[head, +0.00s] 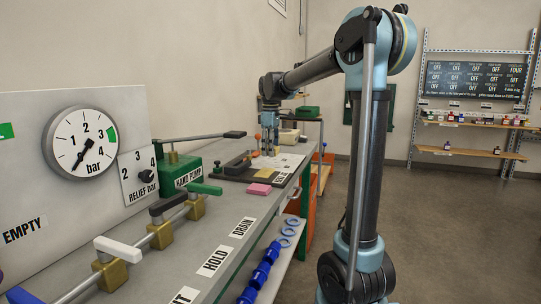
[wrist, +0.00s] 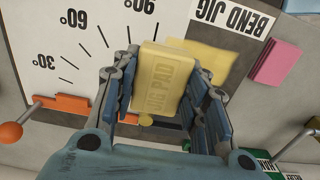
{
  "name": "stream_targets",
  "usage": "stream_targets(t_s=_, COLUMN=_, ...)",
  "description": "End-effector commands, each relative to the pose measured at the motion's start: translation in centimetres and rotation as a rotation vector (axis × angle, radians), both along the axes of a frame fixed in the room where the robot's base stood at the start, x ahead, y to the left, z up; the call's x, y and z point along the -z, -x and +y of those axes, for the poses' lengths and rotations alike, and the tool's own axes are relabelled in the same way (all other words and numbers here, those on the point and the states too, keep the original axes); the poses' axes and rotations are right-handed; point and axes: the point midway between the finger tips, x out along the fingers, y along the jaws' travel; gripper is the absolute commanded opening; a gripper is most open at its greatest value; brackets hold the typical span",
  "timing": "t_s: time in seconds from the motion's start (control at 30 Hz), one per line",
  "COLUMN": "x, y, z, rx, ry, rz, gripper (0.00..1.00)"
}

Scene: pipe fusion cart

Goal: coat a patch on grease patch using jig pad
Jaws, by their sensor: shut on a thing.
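My gripper (wrist: 160,90) is shut on the jig pad (wrist: 158,78), a yellow block with JIG PAD on its face, its fingers on either side of it. A flat pale yellow patch (wrist: 212,56), likely the grease patch, lies on the board behind the pad, partly hidden by it. I cannot tell whether the pad touches it. In the head view my gripper (head: 269,146) points down over the far part of the bench, and the yellow patch (head: 265,173) shows just below it. The pad is too small to make out there.
The bend jig board (wrist: 75,25) carries angle marks and a BEND JIG label. A pink block (wrist: 275,62) lies beside it. An orange knob (wrist: 10,132) and orange bar stand at the left. The hand pump (head: 188,172) and valves line the nearer bench.

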Motion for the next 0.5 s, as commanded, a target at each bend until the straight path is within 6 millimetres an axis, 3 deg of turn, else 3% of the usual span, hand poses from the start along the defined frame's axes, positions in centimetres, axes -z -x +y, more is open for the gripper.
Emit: stream_targets(t_s=0.5, x=-0.98, y=0.02, z=0.0, rx=0.0, ry=0.0, rz=0.0, gripper=0.18)
